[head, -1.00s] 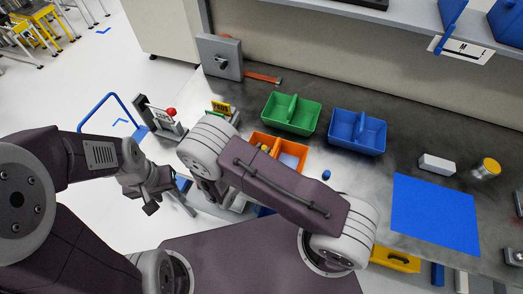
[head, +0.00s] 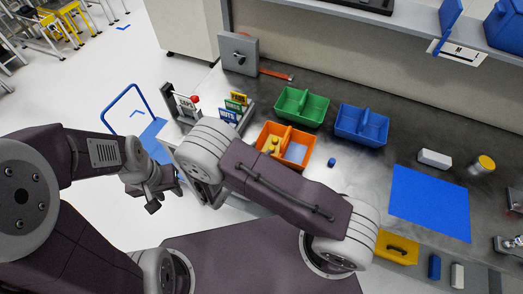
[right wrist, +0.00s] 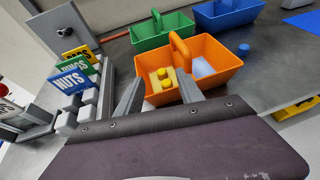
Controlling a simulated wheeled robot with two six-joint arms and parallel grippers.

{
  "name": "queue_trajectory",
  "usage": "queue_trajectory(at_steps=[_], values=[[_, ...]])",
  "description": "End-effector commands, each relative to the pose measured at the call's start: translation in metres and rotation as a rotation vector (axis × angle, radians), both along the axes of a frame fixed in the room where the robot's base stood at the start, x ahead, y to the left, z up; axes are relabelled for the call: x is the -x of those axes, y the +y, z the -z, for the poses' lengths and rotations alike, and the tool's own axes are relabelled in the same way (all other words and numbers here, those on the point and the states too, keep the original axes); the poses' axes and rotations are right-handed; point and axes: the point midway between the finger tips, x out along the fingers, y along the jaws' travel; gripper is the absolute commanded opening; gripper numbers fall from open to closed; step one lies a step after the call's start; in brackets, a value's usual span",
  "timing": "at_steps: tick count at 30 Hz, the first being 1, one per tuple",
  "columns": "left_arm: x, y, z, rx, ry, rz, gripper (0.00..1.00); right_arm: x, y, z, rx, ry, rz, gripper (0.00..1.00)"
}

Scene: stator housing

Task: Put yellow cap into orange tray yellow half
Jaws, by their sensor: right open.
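The orange tray (head: 300,160) stands on the bench and is split by a raised divider with a handle. Its left half holds yellow pieces (head: 273,146); its right half shows a pale blue floor. In the right wrist view, the yellow pieces (right wrist: 163,78) show round knobs in the left half of the tray (right wrist: 215,52); I cannot tell which one is the cap. My right gripper (right wrist: 159,92) is open and empty, its fingers just in front of the tray's near left side; the arm mostly hides it in the head view. My left gripper (head: 160,198) hangs off the bench.
Green (head: 301,107) and blue (head: 361,125) trays stand behind. A small blue piece (head: 332,161) lies right of the orange tray. Label signs (right wrist: 72,80) stand at left. A blue mat (head: 430,203), white box (head: 434,159) and yellow-topped can (head: 482,164) are at right.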

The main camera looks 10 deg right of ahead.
Motion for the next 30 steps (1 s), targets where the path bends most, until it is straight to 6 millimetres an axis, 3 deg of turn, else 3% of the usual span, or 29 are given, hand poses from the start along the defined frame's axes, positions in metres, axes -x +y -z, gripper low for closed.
queue_trajectory(at_steps=[6,8,11,13,15,18,21,25,30], values=[[-0.001,0.0,-0.002,0.0,-0.001,0.0,0.36,0.0,0.001,-0.004,-0.001,-0.001,0.006,0.45],[-0.001,0.0,-0.002,0.0,-0.001,0.0,0.36,0.003,-0.007,-0.007,-0.021,0.0,0.049,0.45],[-0.001,0.0,-0.002,0.0,-0.001,0.0,0.36,0.026,-0.051,-0.021,-0.159,0.006,0.322,0.45],[0.0,0.0,-0.002,0.0,-0.001,0.0,0.36,0.063,-0.085,-0.032,-0.34,-0.007,0.631,0.45],[0.0,0.0,-0.002,0.0,-0.001,0.0,0.36,0.104,-0.101,-0.041,-0.578,-0.062,0.982,0.45],[0.0,0.0,-0.002,0.0,-0.001,0.0,0.36,0.138,-0.093,-0.054,-0.933,-0.21,1.424,0.45],[0.0,0.0,-0.002,0.0,-0.001,0.0,0.36,0.141,-0.081,-0.071,-1.228,-0.399,1.731,0.45],[0.0,0.0,-0.002,0.0,-0.001,0.0,0.36,0.132,-0.079,-0.087,-1.446,-0.579,1.926,0.45],[0.0,0.0,-0.002,0.0,-0.001,0.0,0.36,0.129,-0.078,-0.091,-1.5,-0.627,1.971,0.45]])
